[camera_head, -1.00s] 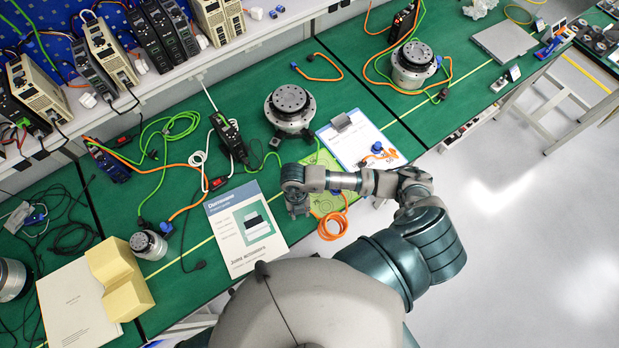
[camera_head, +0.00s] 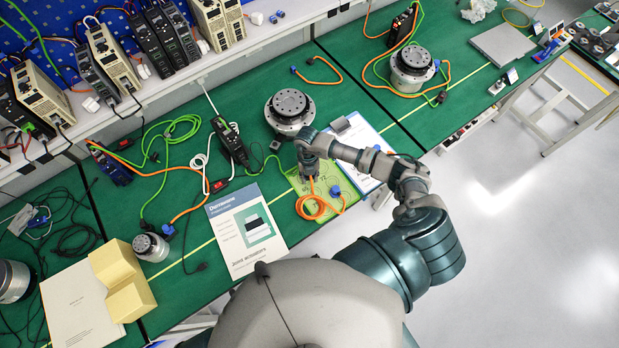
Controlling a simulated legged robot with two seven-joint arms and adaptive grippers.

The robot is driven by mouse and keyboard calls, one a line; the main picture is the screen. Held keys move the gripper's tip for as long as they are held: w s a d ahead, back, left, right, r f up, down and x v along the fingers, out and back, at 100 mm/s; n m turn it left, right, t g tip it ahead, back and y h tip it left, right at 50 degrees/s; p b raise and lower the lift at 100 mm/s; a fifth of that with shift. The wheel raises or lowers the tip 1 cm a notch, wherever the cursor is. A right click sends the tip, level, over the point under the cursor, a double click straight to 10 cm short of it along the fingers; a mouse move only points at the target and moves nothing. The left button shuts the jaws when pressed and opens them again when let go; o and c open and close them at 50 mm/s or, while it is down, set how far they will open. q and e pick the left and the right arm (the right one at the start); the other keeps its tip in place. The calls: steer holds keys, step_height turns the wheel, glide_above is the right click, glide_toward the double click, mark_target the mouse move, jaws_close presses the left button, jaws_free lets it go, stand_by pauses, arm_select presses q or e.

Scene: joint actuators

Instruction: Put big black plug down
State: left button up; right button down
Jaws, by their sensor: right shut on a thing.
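My right gripper (camera_head: 308,174) is shut over the yellow-green sheet (camera_head: 333,178), just below the round actuator (camera_head: 290,108). It holds the end of an orange cable (camera_head: 312,207), where the big black plug is; the plug itself is mostly hidden by the fingers. The cable hangs in a loose coil below the gripper. Its other end has a blue connector (camera_head: 336,191), lying by the sheet's right side. I cannot tell whether the plug touches the table. My left gripper is not in view.
A clipboard (camera_head: 366,135) lies right of the gripper, partly under my arm. A printed leaflet (camera_head: 246,230) lies lower left.

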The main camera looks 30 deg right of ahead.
steer(key=shift+f, duration=0.95)
steer(key=c, duration=0.8)
jaws_free()
step_height(320, 180, up, 12)
steer(key=w+b, duration=0.1)
steer(key=shift+w+d, duration=0.2)
steer(key=shift+w, duration=0.15)
